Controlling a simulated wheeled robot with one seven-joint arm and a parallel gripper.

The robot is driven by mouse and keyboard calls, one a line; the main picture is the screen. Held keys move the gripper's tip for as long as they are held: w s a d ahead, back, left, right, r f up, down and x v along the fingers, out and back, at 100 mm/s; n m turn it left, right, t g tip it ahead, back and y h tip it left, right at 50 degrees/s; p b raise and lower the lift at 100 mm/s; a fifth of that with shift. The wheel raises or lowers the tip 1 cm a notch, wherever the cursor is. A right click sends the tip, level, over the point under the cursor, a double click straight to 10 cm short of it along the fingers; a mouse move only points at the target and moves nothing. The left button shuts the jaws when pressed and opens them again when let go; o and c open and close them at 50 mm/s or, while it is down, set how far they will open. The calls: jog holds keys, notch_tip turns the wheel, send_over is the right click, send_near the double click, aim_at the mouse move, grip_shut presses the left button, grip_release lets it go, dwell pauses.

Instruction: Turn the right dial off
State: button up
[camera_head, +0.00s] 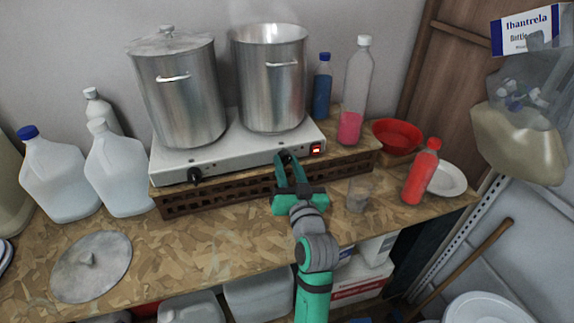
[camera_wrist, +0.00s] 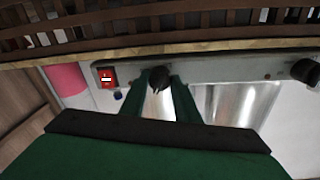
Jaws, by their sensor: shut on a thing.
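The white double hotplate (camera_head: 235,148) stands on a wooden rack, with two dark dials on its front face. The right dial (camera_head: 286,156) is near the red switch, and it also shows in the wrist view (camera_wrist: 158,82). The left dial (camera_head: 195,175) is apart from my gripper. My green gripper (camera_head: 289,163) is at the hotplate's front with its fingers on either side of the right dial, shut on it. The fingers partly hide the dial in the head view, so its exact angle is hard to tell.
A lidded pot (camera_head: 180,95) and an open, faintly steaming pot (camera_head: 270,80) stand on the hotplate. The red switch (camera_head: 316,150) looks lit. A clear cup (camera_head: 359,194) and a red bottle (camera_head: 422,172) stand right of my gripper.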

jog(key=n, duration=0.5)
jog(key=shift+d+f+y, duration=0.15)
jog(key=shift+y, duration=0.15)
jog(key=shift+n, duration=0.3)
jog(key=o, duration=1)
jog(key=shift+o, duration=0.2)
jog(key=r+v, duration=0.1)
jog(key=v, duration=0.9)
jog(key=shift+s+f, duration=0.35)
jog(key=shift+f, duration=0.2)
jog(key=shift+d, duration=0.1)
